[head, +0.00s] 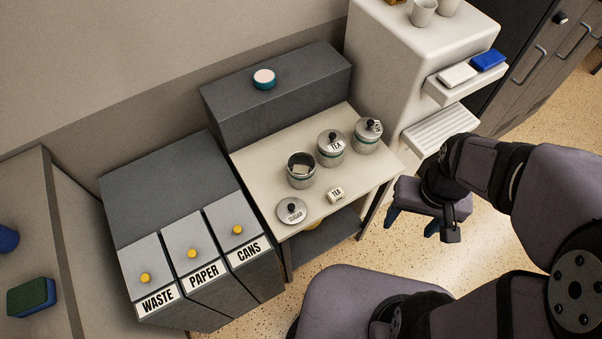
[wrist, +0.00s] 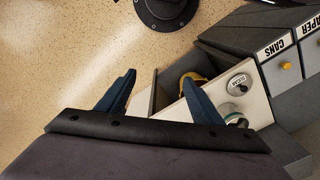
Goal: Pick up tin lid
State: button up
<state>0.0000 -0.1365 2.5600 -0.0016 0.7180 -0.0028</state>
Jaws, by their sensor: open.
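In the wrist view the lid (wrist: 239,84) is right of the fingers. An open tin (head: 301,176) without a lid stands behind it, with something pale inside. Two lidded tins stand farther right, one labelled TEA (head: 331,149), the other with its label partly hidden (head: 367,137). My gripper (head: 411,226) is open and empty, pointing down over the floor, right of the table and apart from everything.
Bins marked WASTE, PAPER and CANS (head: 247,252) stand to the left. A white dispenser-like cabinet (head: 390,60) with trays rises behind right. A yellow thing (wrist: 192,84) sits under the tabletop. The floor below my gripper is clear.

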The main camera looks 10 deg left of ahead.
jog(key=o, duration=0.5)
